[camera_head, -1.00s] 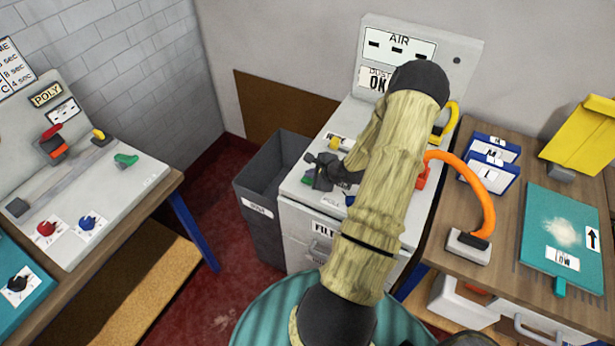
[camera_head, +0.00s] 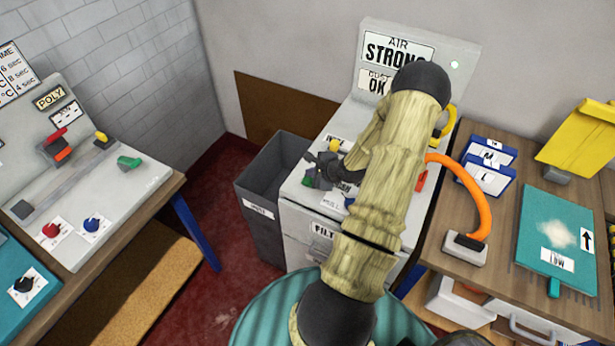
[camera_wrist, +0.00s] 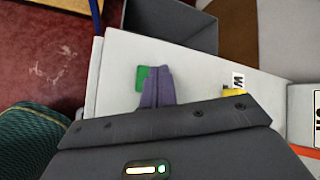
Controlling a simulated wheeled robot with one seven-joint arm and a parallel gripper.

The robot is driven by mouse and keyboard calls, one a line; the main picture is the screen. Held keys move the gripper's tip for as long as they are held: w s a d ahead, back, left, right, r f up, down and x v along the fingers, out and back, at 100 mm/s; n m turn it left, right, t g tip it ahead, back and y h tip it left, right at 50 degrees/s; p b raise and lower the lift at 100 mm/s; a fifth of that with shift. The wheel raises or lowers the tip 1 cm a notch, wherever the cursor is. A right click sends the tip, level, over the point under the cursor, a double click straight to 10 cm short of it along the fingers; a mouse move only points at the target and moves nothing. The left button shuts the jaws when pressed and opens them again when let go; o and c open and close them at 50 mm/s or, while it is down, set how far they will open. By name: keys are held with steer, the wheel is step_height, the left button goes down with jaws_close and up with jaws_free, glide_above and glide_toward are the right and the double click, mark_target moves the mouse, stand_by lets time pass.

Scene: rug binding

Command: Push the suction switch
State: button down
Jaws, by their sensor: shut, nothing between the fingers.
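A white machine (camera_head: 300,217) stands in the middle, with an upright panel whose AIR display (camera_head: 397,48) reads STRONG above an OK sign. A small green switch (camera_head: 307,181) is on its top near the left edge; the green switch also shows in the wrist view (camera_wrist: 142,74). My gripper (camera_head: 316,177) is shut and empty, its fingertips right at the green switch and partly covering it in the wrist view (camera_wrist: 156,74). I cannot tell whether they touch. My arm hides part of the machine's top.
A grey bin (camera_head: 262,190) stands left of the machine. A yellow knob (camera_head: 335,145) is behind my gripper. An orange hose (camera_head: 477,190) arches over the wooden table (camera_head: 450,280) at right. A control bench (camera_head: 110,215) is at left.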

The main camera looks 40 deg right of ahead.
mark_target(311, 181)
step_height(311, 181, up, 6)
steer(key=p, duration=0.6)
steer(key=shift+p, duration=0.35)
